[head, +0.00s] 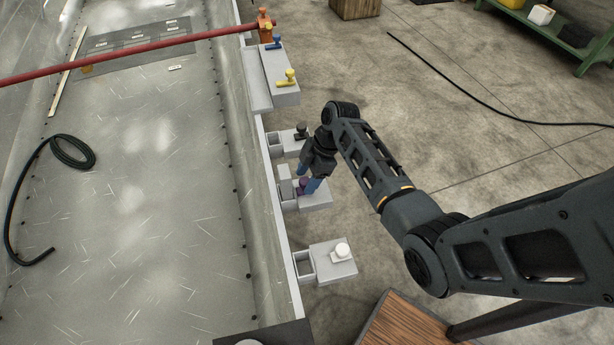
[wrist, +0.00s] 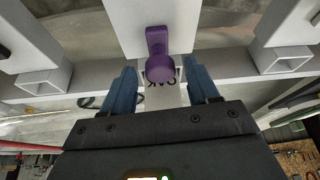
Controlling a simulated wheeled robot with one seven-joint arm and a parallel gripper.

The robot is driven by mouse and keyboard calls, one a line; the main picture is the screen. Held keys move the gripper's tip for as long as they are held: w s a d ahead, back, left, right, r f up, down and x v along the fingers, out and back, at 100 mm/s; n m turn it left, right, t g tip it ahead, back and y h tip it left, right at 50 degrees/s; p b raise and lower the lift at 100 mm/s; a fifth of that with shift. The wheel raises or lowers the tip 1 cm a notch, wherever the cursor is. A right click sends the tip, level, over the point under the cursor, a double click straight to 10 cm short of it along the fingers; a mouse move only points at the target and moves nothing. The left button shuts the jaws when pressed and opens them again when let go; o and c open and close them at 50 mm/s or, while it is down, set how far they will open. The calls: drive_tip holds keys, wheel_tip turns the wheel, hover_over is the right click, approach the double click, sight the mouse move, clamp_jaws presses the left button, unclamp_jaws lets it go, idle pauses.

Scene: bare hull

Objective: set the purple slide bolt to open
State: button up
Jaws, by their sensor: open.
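The purple slide bolt (wrist: 160,62) shows in the wrist view as a flat tab with a round knob, on a pale grey housing. My gripper (wrist: 162,82) is open, with its two blue fingers apart below the knob in the picture, one to each side of it. I see no clear contact with the knob. In the head view my gripper (head: 309,184) points down over the purple bolt's pale housing (head: 318,197). A bit of the purple bolt (head: 302,184) shows beside the blue fingers; the rest is hidden.
A black knob (head: 301,131) on its own housing stands beyond, and a white knob (head: 342,250) nearer. Blue (head: 273,44) and yellow (head: 287,77) handles sit on a larger box farther off. A long metal hull wall (head: 242,170) runs along the left of these housings.

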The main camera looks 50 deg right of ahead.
clamp_jaws()
idle(0.7)
